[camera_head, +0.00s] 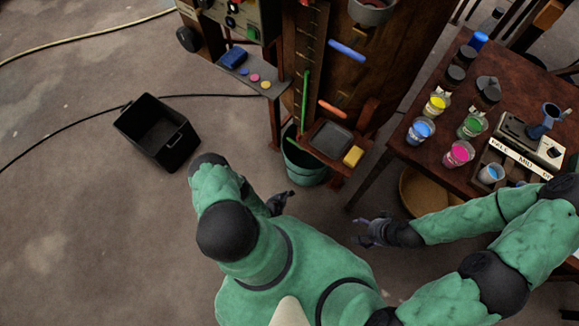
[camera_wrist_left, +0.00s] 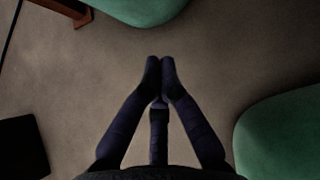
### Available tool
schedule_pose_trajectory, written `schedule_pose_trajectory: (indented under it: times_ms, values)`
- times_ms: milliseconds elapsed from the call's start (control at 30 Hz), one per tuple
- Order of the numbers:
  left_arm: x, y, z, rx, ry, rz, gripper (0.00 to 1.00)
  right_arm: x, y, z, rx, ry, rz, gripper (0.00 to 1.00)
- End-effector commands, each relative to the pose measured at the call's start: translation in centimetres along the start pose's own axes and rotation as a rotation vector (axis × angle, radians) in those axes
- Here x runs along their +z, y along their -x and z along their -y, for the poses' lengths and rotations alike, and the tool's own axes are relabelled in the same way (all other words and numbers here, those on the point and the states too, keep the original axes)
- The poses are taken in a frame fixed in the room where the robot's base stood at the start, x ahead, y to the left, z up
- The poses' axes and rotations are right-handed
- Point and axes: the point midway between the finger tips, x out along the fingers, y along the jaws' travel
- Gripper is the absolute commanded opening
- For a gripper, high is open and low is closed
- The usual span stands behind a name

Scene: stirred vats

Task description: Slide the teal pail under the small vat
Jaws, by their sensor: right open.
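The teal pail (camera_head: 302,168) stands on the floor below a wooden shelf of the tall wooden stand; the shelf hides part of its rim. I cannot tell for sure which vessel is the small vat; a large brown wooden vat body (camera_head: 375,55) rises behind the stand. My left gripper (camera_head: 279,203) is low, just in front of and left of the pail, apart from it. In the left wrist view its fingertips (camera_wrist_left: 160,65) are together with nothing seen between them. My right gripper (camera_head: 366,229) is open and empty, right of and nearer than the pail.
A black open crate (camera_head: 157,132) sits on the floor at left, with a cable running past it. The shelf carries a grey tray (camera_head: 331,138) and a yellow sponge (camera_head: 353,156). A table (camera_head: 425,155) with paint cups stands at right. Floor at left is mostly clear.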

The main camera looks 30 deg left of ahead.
Motion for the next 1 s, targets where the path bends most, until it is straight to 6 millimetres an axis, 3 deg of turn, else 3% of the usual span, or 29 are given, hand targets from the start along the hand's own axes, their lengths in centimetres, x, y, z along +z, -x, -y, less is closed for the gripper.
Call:
schedule_pose_trajectory:
  times_ms: [533, 733, 1000]
  values:
    - [-0.3, -9.5, 0.3, -0.005, -0.003, -0.001, 0.0, -0.2, -5.5, -1.9, 0.0, 0.0, 0.0, 0.72]
    - [1.9, -11.2, 0.2, -0.005, -0.003, 0.0, 0.0, -0.2, -5.9, -2.1, 0.0, 0.0, 0.0, 0.72]
    - [2.8, -11.8, 0.2, -0.004, -0.001, -0.001, 0.0, -0.2, -6.2, -2.2, 0.0, 0.0, 0.0, 0.72]
